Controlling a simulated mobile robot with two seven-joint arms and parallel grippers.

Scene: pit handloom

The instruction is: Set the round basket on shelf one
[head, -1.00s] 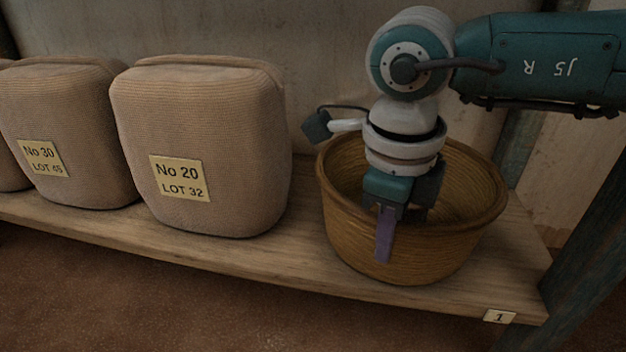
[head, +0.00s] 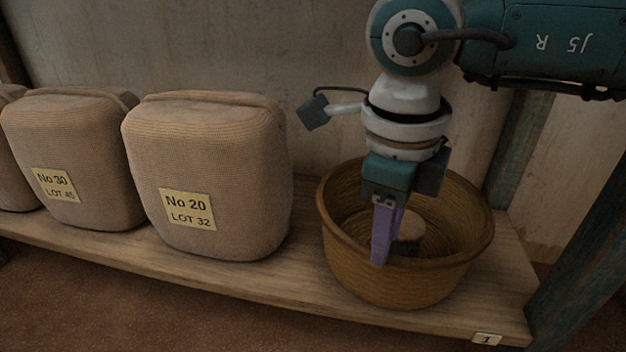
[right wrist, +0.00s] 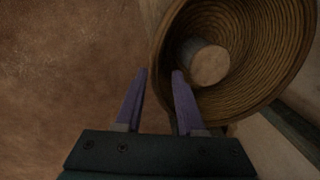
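The basket also shows in the right wrist view (right wrist: 262,75). My right gripper (head: 381,262) points down over the basket's near rim, its purple fingers hiding part of that rim. A pale round-topped thing (head: 410,228) is inside the basket. My left gripper is out of view.
Tan wrapped bundles stand left of the basket, one labelled "No 20 LOT 32" (head: 210,170) and one "No 30" (head: 70,155). A dark post (head: 585,275) rises at the shelf's right end. A wall (head: 240,45) closes the back.

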